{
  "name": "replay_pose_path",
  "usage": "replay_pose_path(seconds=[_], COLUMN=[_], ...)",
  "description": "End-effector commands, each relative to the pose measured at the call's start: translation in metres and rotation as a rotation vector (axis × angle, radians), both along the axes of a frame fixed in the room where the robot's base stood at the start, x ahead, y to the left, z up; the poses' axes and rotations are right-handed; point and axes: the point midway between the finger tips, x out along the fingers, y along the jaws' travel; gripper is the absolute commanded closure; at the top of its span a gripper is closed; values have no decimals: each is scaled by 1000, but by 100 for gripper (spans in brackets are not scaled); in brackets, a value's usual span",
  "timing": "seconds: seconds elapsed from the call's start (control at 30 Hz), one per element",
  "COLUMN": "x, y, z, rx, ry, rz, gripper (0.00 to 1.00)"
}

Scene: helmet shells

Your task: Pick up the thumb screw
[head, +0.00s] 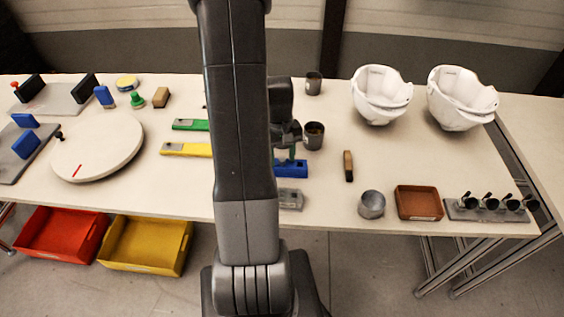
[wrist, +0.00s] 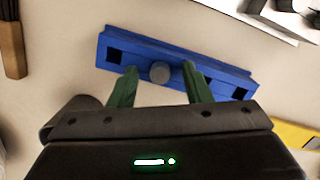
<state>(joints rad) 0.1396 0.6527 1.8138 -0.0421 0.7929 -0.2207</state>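A blue block (wrist: 115,50) lies on the table and spans the upper part of the wrist view. A grey round knob, which looks like the thumb screw (wrist: 160,72), sits at its near edge, around the middle. My gripper (wrist: 160,78) is open, its two green fingers one on each side of the knob, with a visible gap on both sides. How high the fingertips are above the block I cannot tell. In the head view the blue block (head: 291,170) is below my gripper (head: 286,156), partly hidden by my arm; the knob cannot be made out there.
Green (head: 190,125) and yellow (head: 187,150) bars lie left of my arm. A grey block (head: 290,200) lies in front of the blue one. A dark cup (head: 314,136) stands close behind right, and a wooden brush (head: 348,166) lies right. Two white shells (head: 382,96) (head: 461,98) stand farther right.

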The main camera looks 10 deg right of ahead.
Motion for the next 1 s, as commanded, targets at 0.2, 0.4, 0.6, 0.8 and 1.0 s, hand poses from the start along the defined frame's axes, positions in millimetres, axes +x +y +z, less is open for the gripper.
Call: replay_pose_path(seconds=[0.2, 0.4, 0.6, 0.8, 1.0], x=[0, 0, 1, 1, 2], y=[0, 0, 0, 0, 0], z=[0, 0, 4, 31, 68], rx=[0, 0, -1, -1, -1], ry=[0, 0, -2, -6, -7], rz=[0, 0, 0, 0, 0], gripper=[99, 100, 100, 100, 100])
